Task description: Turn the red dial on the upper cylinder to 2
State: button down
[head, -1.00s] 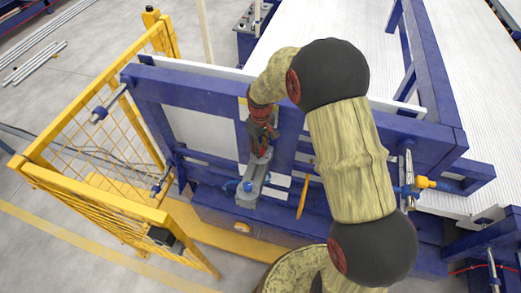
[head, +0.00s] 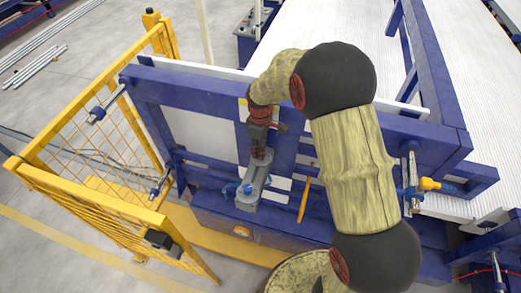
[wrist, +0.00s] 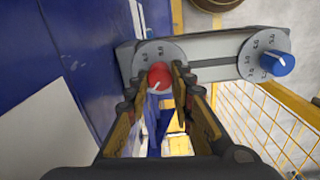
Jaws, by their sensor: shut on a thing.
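The red dial (wrist: 159,76) sits between my fingertips on a round grey scale plate (wrist: 165,52) in the wrist view. A white mark on it points down and slightly left. Parts of the scale show above it; the rest is hidden by the fingers. My gripper (wrist: 158,80) is shut on the red dial, one finger on each side. The dial is on one end of a grey cylinder body (wrist: 212,62). In the head view my gripper (head: 261,150) reaches down to the upper end of that grey body (head: 255,182), and the red dial is hidden.
A blue dial (wrist: 280,63) with its own scale is at the other end of the body. Blue frame beams (head: 190,92) stand close behind the gripper. A yellow mesh fence (head: 95,150) is to the left, and a yellow handle (head: 304,200) hangs to the right.

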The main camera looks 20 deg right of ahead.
jog(key=c, duration=1.5)
grip_release()
jog(key=shift+c, duration=0.2)
notch_tip(320, 180, up, 12)
